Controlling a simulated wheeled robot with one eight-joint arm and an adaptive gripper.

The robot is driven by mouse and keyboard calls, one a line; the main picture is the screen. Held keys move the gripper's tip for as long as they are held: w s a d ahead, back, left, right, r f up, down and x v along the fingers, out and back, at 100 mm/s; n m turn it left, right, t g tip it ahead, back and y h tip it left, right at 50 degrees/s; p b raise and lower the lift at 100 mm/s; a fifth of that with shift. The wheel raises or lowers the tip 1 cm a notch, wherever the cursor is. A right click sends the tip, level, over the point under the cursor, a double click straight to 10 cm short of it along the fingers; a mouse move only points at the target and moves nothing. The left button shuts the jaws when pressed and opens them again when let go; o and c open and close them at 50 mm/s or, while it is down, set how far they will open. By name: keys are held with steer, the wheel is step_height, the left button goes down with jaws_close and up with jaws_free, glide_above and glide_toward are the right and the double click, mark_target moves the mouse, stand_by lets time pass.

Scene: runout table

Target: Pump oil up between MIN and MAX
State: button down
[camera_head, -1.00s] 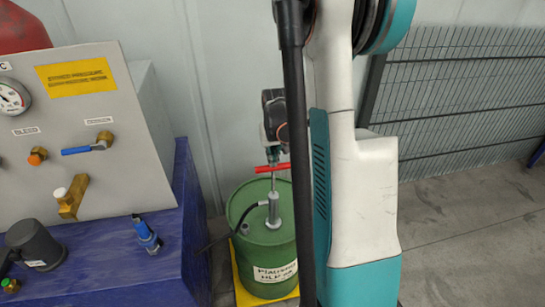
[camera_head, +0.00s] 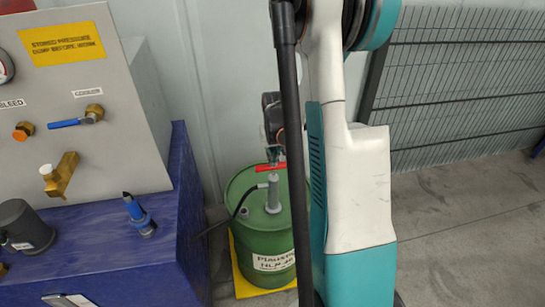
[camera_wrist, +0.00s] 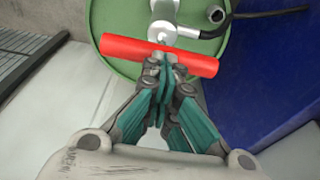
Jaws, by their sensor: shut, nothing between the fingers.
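A green oil drum (camera_head: 262,238) with a white label stands beside the blue bench. A grey hand pump (camera_head: 273,190) rises from its lid and carries a red crossbar handle (camera_head: 270,167). Only a short length of rod shows between handle and pump body. My gripper (camera_head: 273,154) is shut and points down at the handle from above. In the wrist view its closed fingertips (camera_wrist: 165,62) meet at the middle of the red handle (camera_wrist: 125,48), with nothing held between them. They look to be against it; exact contact is hard to tell. No MIN or MAX marks show.
A black hose (camera_head: 243,197) runs from the pump toward the blue bench (camera_head: 165,262). The bench carries a grey valve panel (camera_head: 130,150) and a blue fitting (camera_head: 139,214). A yellow tray (camera_head: 243,285) lies under the drum. A mesh fence (camera_head: 455,85) stands at right.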

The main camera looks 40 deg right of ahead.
step_height(320, 180, up, 14)
steer(key=s+a+p, duration=0.1)
steer(key=s+p, duration=0.1)
steer(key=p, duration=0.3)
steer(key=shift+s+a, duration=0.2)
steer(key=shift+a, duration=0.05)
steer(key=shift+f, duration=0.15)
stand_by(1.2)
step_height(320, 180, up, 10)
steer(key=p, duration=0.1)
steer(key=shift+d+f+p, duration=0.2)
steer(key=shift+d+p, duration=0.05)
steer(key=shift+p, duration=0.05)
